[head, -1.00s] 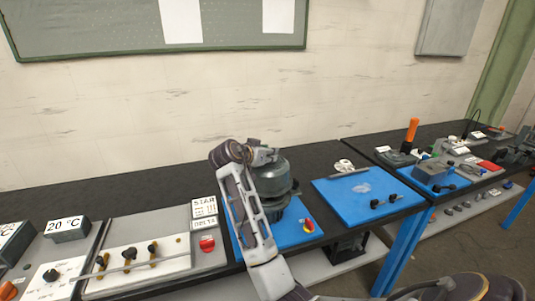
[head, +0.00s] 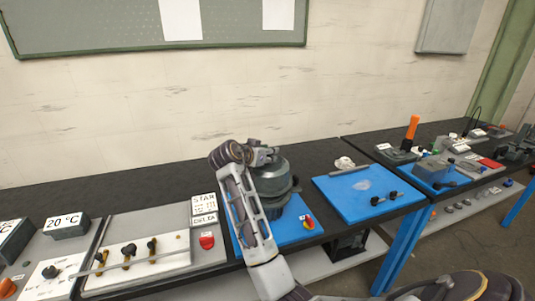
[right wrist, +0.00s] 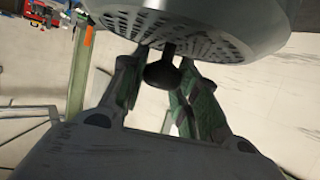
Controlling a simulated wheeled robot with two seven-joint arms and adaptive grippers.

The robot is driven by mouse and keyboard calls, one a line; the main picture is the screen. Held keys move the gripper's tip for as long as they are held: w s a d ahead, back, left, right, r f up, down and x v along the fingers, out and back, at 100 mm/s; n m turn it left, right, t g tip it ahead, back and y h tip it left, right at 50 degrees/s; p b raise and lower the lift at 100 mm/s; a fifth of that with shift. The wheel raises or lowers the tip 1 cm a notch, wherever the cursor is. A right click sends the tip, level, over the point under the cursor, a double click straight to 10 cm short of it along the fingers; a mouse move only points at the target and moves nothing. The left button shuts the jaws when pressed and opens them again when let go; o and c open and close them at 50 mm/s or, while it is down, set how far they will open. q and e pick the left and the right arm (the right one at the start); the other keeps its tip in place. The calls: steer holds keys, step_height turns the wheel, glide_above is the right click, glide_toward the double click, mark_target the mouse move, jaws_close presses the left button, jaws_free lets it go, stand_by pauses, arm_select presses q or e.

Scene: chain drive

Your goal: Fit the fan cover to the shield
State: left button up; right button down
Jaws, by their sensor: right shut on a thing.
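The fan cover (head: 271,180) is a dark grey-green rounded drum on the blue mat in the middle of the bench. My right gripper (head: 262,156) is above it, partly hidden by my own arm. In the right wrist view the cover (right wrist: 245,28) shows its perforated end, and the right gripper (right wrist: 160,80) is shut on the dark knob (right wrist: 161,72) at that end. A dark part, probably the shield (head: 295,187), shows at the cover's lower edge. I cannot tell whether the cover is seated on it. My left gripper is not in view.
The blue mat (head: 297,229) has a red and yellow switch (head: 309,223) at its front right. Another blue mat (head: 358,195) lies to the right with small dark parts (head: 385,199). A control panel (head: 150,255) is at left. The black bench behind the cover is clear.

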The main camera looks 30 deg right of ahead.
mark_target(267, 165)
steer(key=shift+f+b, duration=1.45)
steer(key=shift+f, duration=0.95)
stand_by(0.9)
steer(key=c, duration=1)
jaws_free()
steer(key=shift+f, duration=0.1)
steer(key=shift+r, duration=5.1)
steer(key=shift+a+f, duration=0.1)
